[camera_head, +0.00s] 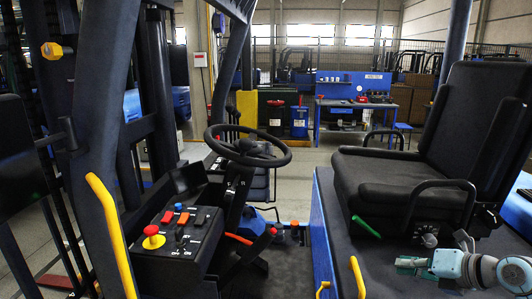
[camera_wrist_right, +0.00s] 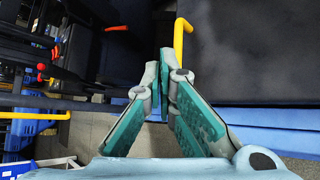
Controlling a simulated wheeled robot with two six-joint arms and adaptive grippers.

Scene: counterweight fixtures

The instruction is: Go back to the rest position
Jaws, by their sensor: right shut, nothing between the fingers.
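My right gripper (camera_head: 408,265) is at the lower right in the head view, in front of the seat base. It is shut and empty. In the right wrist view its teal-padded fingers (camera_wrist_right: 165,65) meet at the tips with nothing between them. My left gripper is not in view. A black seat (camera_head: 385,178) stands behind and above the right gripper. A green lever (camera_head: 366,227) is up and left of the gripper, apart from it.
A steering wheel (camera_head: 247,146) and a control panel (camera_head: 178,244) with a red button (camera_head: 152,237) are to the left. A yellow handle (camera_head: 357,277) is left of the gripper; a yellow bar (camera_wrist_right: 182,38) is just beyond the fingertips. A blue workbench (camera_head: 352,105) stands far back.

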